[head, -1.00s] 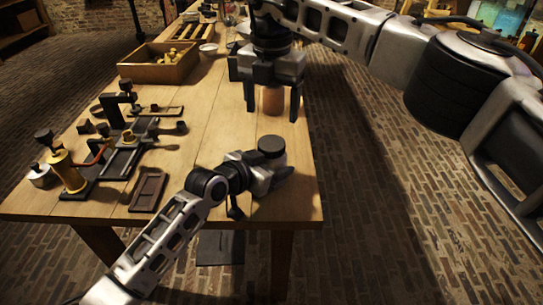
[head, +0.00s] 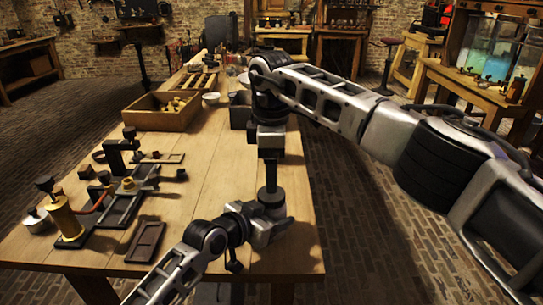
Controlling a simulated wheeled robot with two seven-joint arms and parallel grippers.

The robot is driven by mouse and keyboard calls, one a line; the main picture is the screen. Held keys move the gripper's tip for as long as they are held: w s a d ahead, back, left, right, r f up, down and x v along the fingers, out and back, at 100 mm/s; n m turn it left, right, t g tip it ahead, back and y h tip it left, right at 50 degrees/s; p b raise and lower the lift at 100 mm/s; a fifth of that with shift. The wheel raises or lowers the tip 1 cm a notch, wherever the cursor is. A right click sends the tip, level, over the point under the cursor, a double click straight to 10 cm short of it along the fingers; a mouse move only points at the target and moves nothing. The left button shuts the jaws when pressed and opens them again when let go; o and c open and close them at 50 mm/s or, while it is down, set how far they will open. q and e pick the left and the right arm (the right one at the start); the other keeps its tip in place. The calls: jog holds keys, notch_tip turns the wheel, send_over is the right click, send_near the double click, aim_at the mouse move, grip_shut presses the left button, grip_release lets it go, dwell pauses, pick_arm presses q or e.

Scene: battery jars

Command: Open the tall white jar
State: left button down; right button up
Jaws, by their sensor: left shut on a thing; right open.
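The tall white jar is mostly hidden by my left gripper (head: 270,228), which is shut on it near the table's front right. Its dark round lid (head: 271,198) shows above the gripper. My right gripper (head: 271,183) points straight down from above, right over the lid. Its fingers are seen edge-on and line up with the lid, so the gap between them is hidden. It is open; I cannot tell whether the fingers touch the lid or reach around it.
On the wooden table (head: 205,180), a dark fixture (head: 120,200) with a brass pump (head: 65,218) stands at left. A small dark tray (head: 146,241) lies in front. A wooden box (head: 160,112) and white bowl (head: 211,98) stand farther back. The table's middle is clear.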

aim_at(271, 214)
jog(key=shift+f, duration=2.7)
jog(key=c, duration=1)
jog(key=n, duration=0.4)
jog(key=shift+r+n, duration=0.1)
jog(key=shift+n, duration=0.2)
jog(key=n, duration=0.9)
jog(key=shift+n, duration=0.3)
jog(key=n, duration=0.6)
jog(key=o, duration=1.1)
jog(key=shift+c, duration=0.2)
